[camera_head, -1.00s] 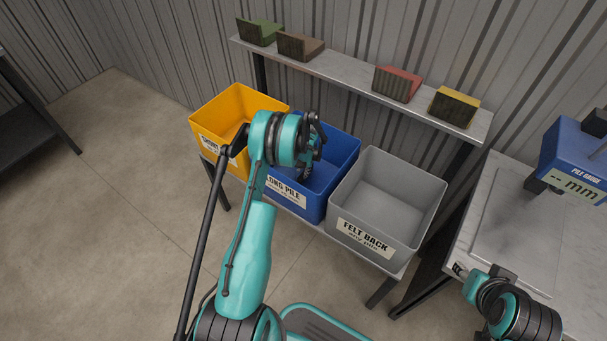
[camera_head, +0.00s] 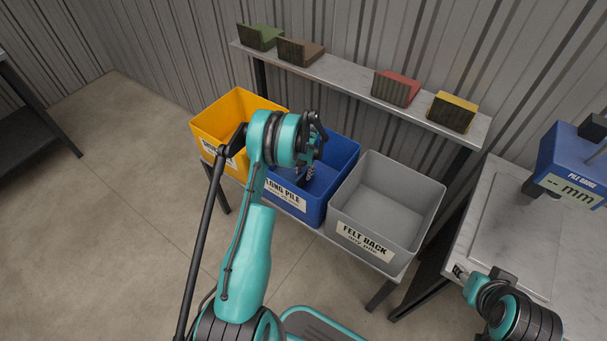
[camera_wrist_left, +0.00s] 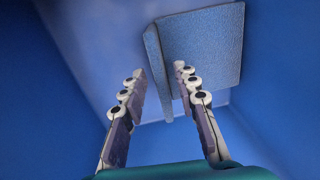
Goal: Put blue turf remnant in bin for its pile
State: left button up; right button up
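The blue turf remnant (camera_wrist_left: 205,45) is a folded, L-shaped piece with a speckled blue face, seen in the left wrist view near the floor of the blue bin (camera_head: 338,187). The bin's label reads "LONG PILE". My left gripper (camera_wrist_left: 159,72) reaches down into this bin. Its fingers are apart, with the thin upright flap of the remnant between and beyond the tips and a visible gap on each side. In the head view the left gripper (camera_head: 308,172) is partly hidden by my wrist, and I cannot make out the remnant there.
A yellow bin (camera_head: 237,101) stands left of the blue one, a grey "FELT BACK" bin (camera_head: 365,238) right. Green (camera_head: 260,37), brown (camera_head: 300,50), red (camera_head: 396,88) and yellow (camera_head: 453,111) samples sit on the shelf behind. A blue pile gauge (camera_head: 572,160) stands at right.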

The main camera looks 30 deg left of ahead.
pick_arm(q)
jog(key=s+d+r+t+p, duration=0.1)
jog(key=s+d+r, duration=0.25)
jog(key=r, duration=0.65)
jog(key=s+d+r+t+p, duration=0.15)
jog(key=d+r, duration=0.25)
jog(key=r, duration=0.6)
jog(key=s+d+r+t, duration=0.1)
jog(key=s+d+r, duration=0.25)
jog(key=r, duration=0.65)
jog(key=s+d+r+t, duration=0.2)
jog(key=s+d, duration=0.2)
jog(key=s, duration=0.5)
jog(key=s+d+r+t+h, duration=0.1)
jog(key=s+d+r, duration=0.1)
jog(key=s+d, duration=0.3)
jog(key=s, duration=0.4)
jog(key=shift+r+n+t, duration=0.15)
jog(key=shift+n+t, duration=0.2)
jog(key=shift+n, duration=0.05)
